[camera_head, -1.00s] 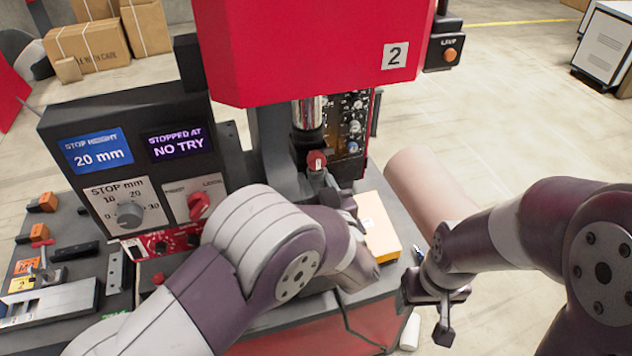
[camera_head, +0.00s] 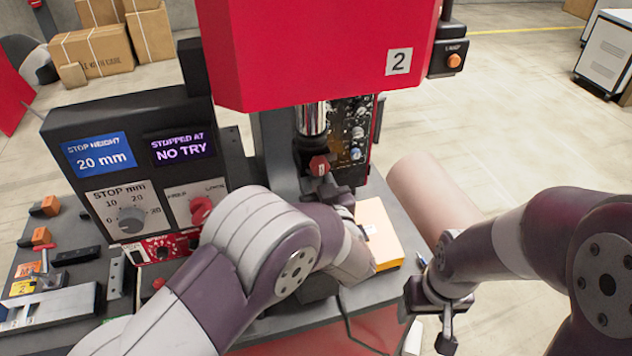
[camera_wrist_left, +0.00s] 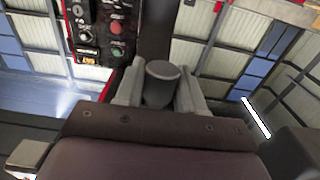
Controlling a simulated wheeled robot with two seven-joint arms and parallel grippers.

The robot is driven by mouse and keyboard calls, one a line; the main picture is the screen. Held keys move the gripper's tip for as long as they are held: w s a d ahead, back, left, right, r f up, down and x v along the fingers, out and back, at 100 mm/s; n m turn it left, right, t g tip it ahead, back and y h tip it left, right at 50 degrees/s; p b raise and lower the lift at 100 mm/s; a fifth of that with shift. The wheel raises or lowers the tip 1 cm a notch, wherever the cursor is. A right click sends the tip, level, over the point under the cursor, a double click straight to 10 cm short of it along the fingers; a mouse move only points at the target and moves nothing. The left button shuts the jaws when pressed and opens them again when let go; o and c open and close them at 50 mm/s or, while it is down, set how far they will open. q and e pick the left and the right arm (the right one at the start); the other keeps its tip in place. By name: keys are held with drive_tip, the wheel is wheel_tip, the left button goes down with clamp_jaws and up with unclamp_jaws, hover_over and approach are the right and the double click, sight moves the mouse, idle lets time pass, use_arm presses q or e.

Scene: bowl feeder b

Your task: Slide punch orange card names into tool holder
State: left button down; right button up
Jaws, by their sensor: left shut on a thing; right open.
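My left gripper (camera_head: 333,190) is at the press, just below and beside the dark tool holder (camera_head: 310,152) under the shiny ram. It is shut on a grey cylindrical punch, whose round end shows between the fingers in the left wrist view (camera_wrist_left: 163,72). My arm hides most of the punch in the head view, so I cannot tell whether it touches the holder. A red knob (camera_head: 319,166) sits on the holder's front. An orange card (camera_head: 27,268) lies on the bench at left; its lettering is too small to read. My right gripper (camera_head: 432,315) is open and empty at right.
A control box (camera_head: 120,125) reads stop height 20 mm and "stopped at no try". An orange-sided box (camera_head: 380,232) lies right of my left forearm. Orange-ended pieces (camera_head: 45,207) and a yellow card (camera_head: 22,286) lie at left.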

use_arm(q)
drive_tip(key=shift+x, duration=1.05)
drive_tip(key=c, duration=0.6)
unclamp_jaws()
drive_tip(key=shift+s+d+f+b, duration=0.1)
drive_tip(key=shift+s+b, duration=0.1)
drive_tip(key=shift+b, duration=0.15)
drive_tip(key=b+v, duration=0.4)
drive_tip(key=v, duration=0.8)
drive_tip(key=shift+b, duration=0.35)
drive_tip(key=shift+s, duration=0.15)
